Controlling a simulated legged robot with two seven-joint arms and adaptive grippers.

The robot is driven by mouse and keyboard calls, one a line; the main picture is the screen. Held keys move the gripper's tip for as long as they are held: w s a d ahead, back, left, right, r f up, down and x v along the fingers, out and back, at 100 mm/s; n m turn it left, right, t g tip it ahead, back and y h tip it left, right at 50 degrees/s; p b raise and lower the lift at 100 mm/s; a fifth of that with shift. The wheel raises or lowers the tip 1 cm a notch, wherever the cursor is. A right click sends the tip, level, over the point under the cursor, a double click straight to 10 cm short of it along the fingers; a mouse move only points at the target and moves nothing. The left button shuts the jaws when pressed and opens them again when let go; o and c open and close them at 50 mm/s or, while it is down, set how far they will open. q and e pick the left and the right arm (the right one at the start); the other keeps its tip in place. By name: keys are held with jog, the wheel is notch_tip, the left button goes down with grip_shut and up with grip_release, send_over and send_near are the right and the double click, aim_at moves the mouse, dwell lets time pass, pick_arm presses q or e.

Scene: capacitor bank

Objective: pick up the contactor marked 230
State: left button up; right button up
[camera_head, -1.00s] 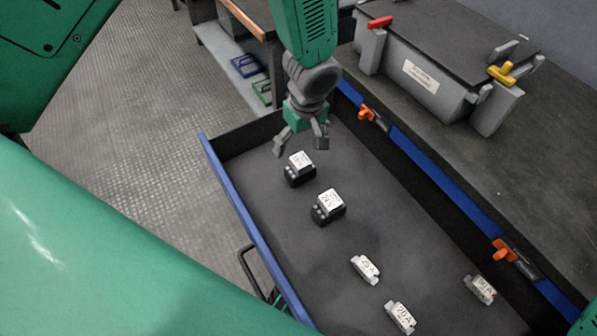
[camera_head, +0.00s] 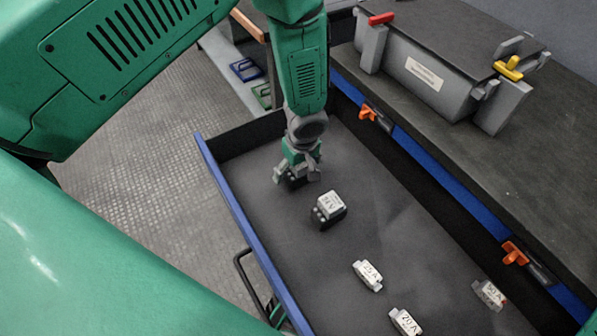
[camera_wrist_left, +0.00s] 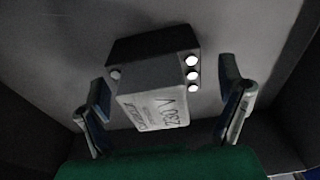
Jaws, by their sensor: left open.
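The contactor marked 230 V (camera_wrist_left: 155,105) is a black block with a pale labelled top and round white terminals. In the wrist view it lies between the two open fingers of my left gripper (camera_wrist_left: 165,105), with a gap on each side. My right gripper is not in view.
The open drawer (camera_head: 225,188) has a blue front edge. Fuses marked 25 A (camera_head: 367,275), 20 A (camera_head: 405,322) and seemingly 50 A (camera_head: 489,293) lie nearer. Orange-handled parts (camera_head: 515,253) line the drawer's far side. A grey box (camera_head: 425,80) stands on the bench.

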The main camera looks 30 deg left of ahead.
pick_arm(q)
jog(key=shift+d+r, duration=0.15)
jog(key=shift+d, duration=0.2)
jog(key=c, duration=1.6)
jog(key=shift+a, duration=0.25)
